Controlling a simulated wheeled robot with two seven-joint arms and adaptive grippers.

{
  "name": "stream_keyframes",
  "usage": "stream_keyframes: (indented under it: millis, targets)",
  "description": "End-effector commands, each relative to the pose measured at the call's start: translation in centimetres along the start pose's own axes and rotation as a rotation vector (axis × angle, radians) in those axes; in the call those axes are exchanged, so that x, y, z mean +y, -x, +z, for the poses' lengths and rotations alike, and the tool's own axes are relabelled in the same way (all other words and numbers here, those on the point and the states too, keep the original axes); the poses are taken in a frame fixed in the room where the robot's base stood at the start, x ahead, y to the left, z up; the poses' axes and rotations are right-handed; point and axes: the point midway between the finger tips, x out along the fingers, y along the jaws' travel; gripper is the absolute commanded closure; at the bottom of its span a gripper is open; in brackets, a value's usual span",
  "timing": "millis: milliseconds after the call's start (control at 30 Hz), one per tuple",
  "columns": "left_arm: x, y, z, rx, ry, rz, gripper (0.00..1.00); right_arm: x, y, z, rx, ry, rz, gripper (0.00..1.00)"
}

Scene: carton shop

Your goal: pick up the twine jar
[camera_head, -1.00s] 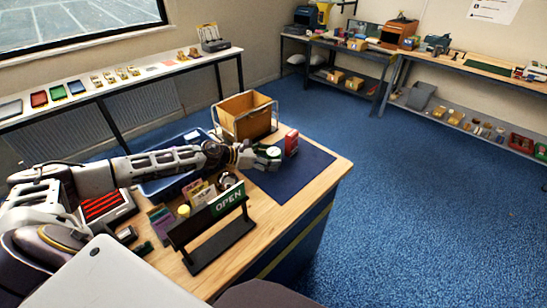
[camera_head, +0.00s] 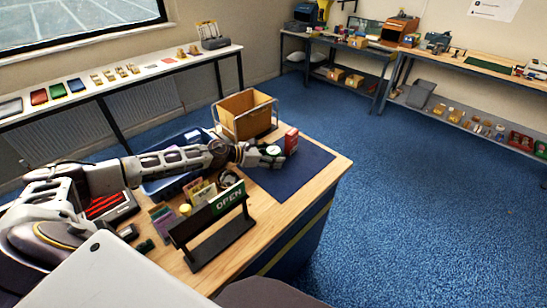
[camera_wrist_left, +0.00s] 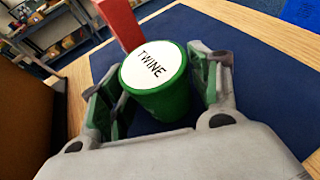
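The twine jar (camera_wrist_left: 160,95) is green with a white lid marked TWINE. It stands upright on the dark blue mat (camera_wrist_left: 255,75) in the left wrist view. In the head view its pale lid (camera_head: 273,150) shows at the end of my left arm. My left gripper (camera_wrist_left: 158,92) has its green-padded fingers on either side of the jar. The right finger is very near or touching it, and a narrow gap seems to show at the left finger. The jar's lower part is partly hidden by the gripper. My right gripper is not in view.
A red box (camera_head: 291,141) stands just beyond the jar. A wooden bin in a wire frame (camera_head: 246,115) is behind the arm. An OPEN sign (camera_head: 228,198) on a dark stand is nearer, beside small goods. The mat's right part is clear (camera_head: 305,165).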

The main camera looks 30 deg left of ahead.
Motion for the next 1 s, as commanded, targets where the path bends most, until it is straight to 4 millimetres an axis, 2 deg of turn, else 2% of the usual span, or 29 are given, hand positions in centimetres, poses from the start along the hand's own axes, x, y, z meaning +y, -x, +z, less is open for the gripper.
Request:
stream_keyframes:
  millis: [33, 200, 267, 667, 1000]
  targets:
    - [0.0, 0.0, 0.0, 0.0, 0.0, 0.0, 0.5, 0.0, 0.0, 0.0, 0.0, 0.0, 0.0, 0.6]
    - [0.0, 0.0, 0.0, 0.0, 0.0, 0.0, 0.72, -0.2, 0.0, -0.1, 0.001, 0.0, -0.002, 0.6]
    - [0.0, 0.0, 0.0, 0.0, 0.0, 0.0, 0.77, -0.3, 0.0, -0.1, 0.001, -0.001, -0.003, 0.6]
    - [0.1, 0.2, 0.6, -0.001, -0.002, 0.001, 0.77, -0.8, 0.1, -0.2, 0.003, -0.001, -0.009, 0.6]
    - [0.2, 1.6, 3.9, -0.001, -0.004, 0.001, 0.77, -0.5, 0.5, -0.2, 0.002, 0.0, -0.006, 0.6]
